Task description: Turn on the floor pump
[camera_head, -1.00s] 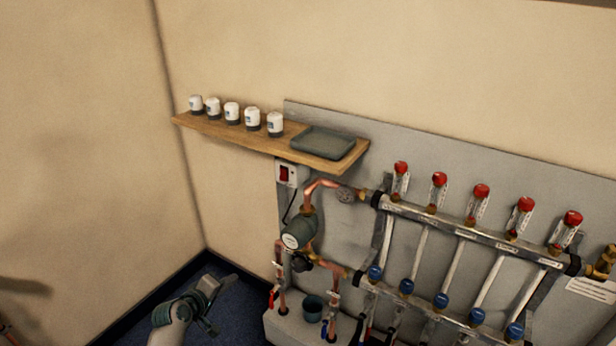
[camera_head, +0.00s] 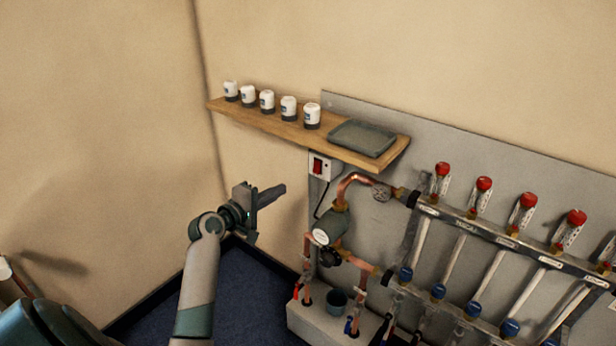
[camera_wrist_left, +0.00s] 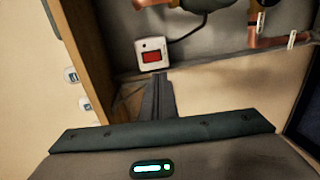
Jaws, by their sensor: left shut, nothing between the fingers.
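The floor pump (camera_head: 330,228) is a dark green body on copper pipes at the left of the grey panel. Its white switch box (camera_head: 324,166) with a red rocker switch (camera_head: 317,166) is fixed just under the wooden shelf, and a black cable runs down from it. The switch box also shows in the left wrist view (camera_wrist_left: 152,54), straight beyond the fingers. My left gripper (camera_head: 280,191) is shut and empty, to the left of and a little below the switch box, apart from it. In the left wrist view the closed fingers (camera_wrist_left: 158,98) point at the box. My right gripper is not in view.
The wooden shelf (camera_head: 283,128) above holds several white caps and a grey tray (camera_head: 362,139). The manifold (camera_head: 490,236) with red and blue caps fills the right. Free air lies left of the panel.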

